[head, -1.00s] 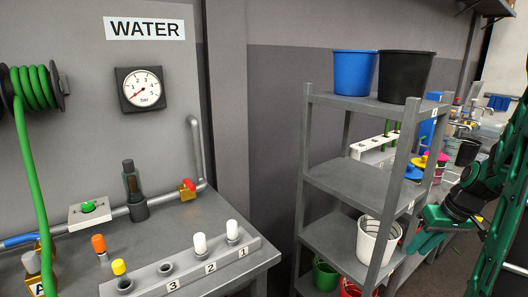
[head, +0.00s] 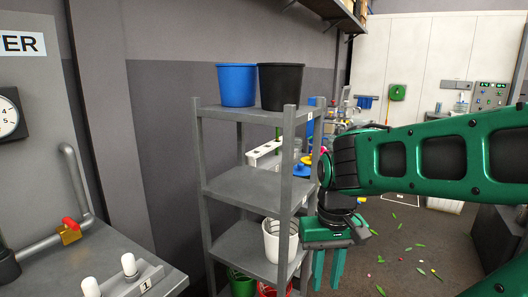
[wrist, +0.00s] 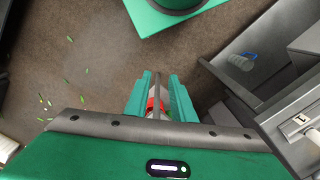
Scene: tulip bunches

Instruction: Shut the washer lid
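I cannot pick out a washer or its lid in either view. My gripper (head: 327,268) hangs in front of the right side of the grey shelf rack in the head view, fingers pointing down and a gap between them. In the wrist view my gripper (wrist: 159,95) has its two green fingers apart. A small red and white thing (wrist: 153,106) shows between them, partly hidden; I cannot tell what it is or how far below it lies. Nothing shows between the fingers in the head view.
The grey rack (head: 240,184) holds a blue bucket (head: 236,86), a black bucket (head: 281,87) and a white basket (head: 277,240). A bench (head: 130,262) with pipes stands left. The floor (head: 410,245) at right is open, strewn with leaves and petals.

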